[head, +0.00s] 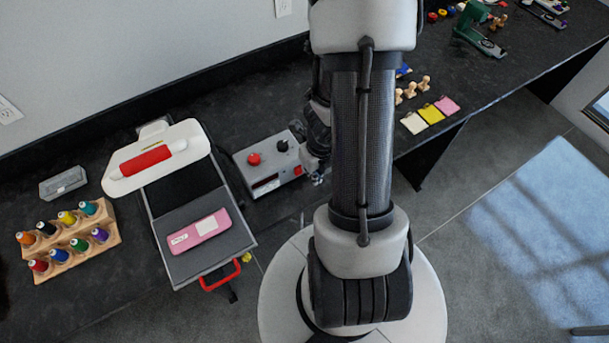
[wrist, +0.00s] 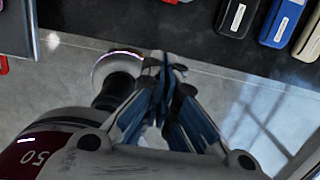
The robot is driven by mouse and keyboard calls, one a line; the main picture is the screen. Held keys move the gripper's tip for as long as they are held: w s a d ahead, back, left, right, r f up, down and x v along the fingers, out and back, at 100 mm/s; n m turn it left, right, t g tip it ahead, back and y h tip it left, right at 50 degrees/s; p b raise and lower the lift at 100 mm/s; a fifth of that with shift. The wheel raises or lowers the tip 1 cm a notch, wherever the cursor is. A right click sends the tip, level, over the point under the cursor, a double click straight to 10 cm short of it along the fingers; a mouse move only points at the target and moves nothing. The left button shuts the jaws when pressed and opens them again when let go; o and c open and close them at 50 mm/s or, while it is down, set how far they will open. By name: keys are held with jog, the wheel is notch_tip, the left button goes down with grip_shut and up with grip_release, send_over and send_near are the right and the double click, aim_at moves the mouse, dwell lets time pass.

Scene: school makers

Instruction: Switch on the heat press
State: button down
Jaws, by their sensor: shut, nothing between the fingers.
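The heat press (head: 158,167) stands on the dark counter at left in the head view. Its white upper part with a red handle is swung up and back, and a pink case (head: 197,231) with a pale label lies on its grey lower plate (head: 179,268). Right of it is a grey control box (head: 262,178) with a red button (head: 254,159), a black knob and a small red part near its right front. My gripper (head: 318,179) is just right of this box, partly hidden by my arm; contact cannot be told. In the wrist view my gripper (wrist: 168,65) is shut and empty.
A wooden rack (head: 75,245) of colored thread spools and a grey box (head: 63,184) are at left. Wooden stamps and colored pads (head: 426,118) lie to the right.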

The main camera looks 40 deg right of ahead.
aim_at(298, 171)
jog(key=f+b, duration=0.6)
jog(key=w+f+b, duration=0.1)
jog(key=f+b, duration=0.2)
jog(key=f, duration=0.1)
jog(key=shift+w+d, duration=0.1)
jog(key=w+p, duration=0.2)
jog(key=w, duration=0.1)
jog(key=shift+d, duration=0.35)
jog(key=shift+w+d+f+p, duration=0.1)
jog(key=shift+w+f+p, duration=0.05)
jog(key=shift+w+p, duration=0.35)
